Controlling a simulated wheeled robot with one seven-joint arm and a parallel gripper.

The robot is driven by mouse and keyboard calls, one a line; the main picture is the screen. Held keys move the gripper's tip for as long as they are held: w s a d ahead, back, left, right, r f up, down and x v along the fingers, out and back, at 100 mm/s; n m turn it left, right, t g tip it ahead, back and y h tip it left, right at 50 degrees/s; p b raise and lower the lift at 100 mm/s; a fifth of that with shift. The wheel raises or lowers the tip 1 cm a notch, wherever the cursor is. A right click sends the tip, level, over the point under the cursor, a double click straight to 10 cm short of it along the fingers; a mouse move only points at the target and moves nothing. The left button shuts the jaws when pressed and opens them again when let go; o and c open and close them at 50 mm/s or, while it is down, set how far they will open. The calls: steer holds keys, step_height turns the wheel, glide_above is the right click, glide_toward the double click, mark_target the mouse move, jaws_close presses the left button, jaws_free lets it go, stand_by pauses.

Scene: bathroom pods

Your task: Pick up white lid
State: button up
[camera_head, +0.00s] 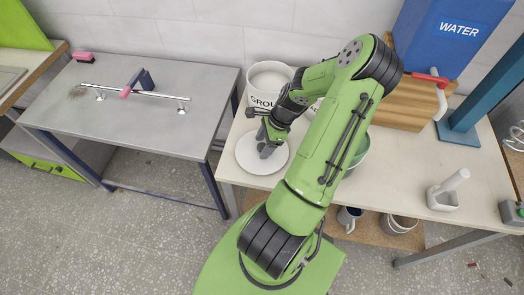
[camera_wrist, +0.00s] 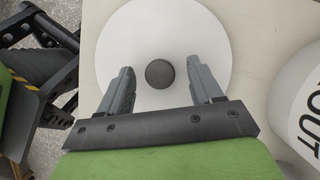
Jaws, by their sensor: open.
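The white lid (camera_head: 247,157) is a round flat disc lying on the light table, near its left end. In the wrist view the lid (camera_wrist: 160,30) fills the upper middle and has a dark round knob (camera_wrist: 160,74) at its centre. My gripper (camera_head: 268,150) is over the lid, pointing down. In the wrist view my gripper (camera_wrist: 160,80) is open, with one finger on each side of the knob and gaps between. I cannot tell how far the fingertips are above the lid. The gripper hides the knob in the head view.
A white container (camera_head: 266,80) with dark lettering stands just behind the lid. A green bowl (camera_head: 360,150) is partly hidden behind my arm. A blue water tank (camera_head: 445,35) stands at the back right, and a white holder (camera_head: 446,192) sits at the right. A grey table (camera_head: 140,115) is at the left.

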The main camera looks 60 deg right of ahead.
steer(key=c, duration=1.1)
